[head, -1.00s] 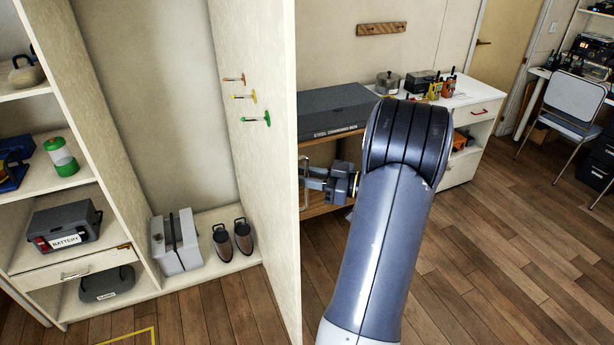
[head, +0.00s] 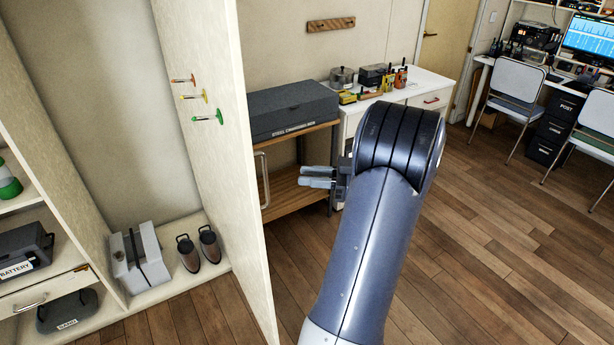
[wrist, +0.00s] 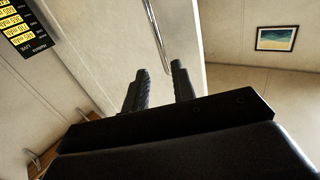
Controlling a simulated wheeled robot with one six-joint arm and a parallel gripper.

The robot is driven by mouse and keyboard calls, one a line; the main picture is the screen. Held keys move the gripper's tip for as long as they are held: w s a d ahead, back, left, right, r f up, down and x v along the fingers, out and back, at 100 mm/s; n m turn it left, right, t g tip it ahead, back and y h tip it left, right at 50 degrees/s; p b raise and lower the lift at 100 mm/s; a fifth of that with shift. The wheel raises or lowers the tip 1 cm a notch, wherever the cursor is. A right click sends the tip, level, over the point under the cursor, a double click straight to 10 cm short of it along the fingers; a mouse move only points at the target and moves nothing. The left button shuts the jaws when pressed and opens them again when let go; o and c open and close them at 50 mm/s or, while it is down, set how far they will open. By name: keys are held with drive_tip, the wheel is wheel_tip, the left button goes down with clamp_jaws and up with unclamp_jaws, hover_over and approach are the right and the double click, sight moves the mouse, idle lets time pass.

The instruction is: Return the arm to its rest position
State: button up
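My gripper (head: 316,177) shows in the head view left of my raised arm, its fingers pointing left toward the open cabinet door (head: 215,130). In the wrist view the two dark fingers of my gripper (wrist: 160,85) stand apart with nothing between them. The cabinet door (wrist: 175,30) and its long metal handle (wrist: 156,35) lie beyond the fingers. In the head view the door handle (head: 264,180) is left of my gripper, with a gap between them. Part of my wrist is hidden behind my arm.
A grey case (head: 290,108) lies on a wooden shelf unit (head: 290,190) behind my gripper. A white counter (head: 430,85) with small items stands beyond my arm. Chairs (head: 512,90) stand by a desk at the right. The wooden floor (head: 490,240) right of my arm is clear.

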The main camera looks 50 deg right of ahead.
drive_tip(key=p, duration=0.2)
hover_over(268, 200)
drive_tip(key=shift+w+d, duration=0.2)
drive_tip(key=shift+w, duration=0.05)
idle(0.5)
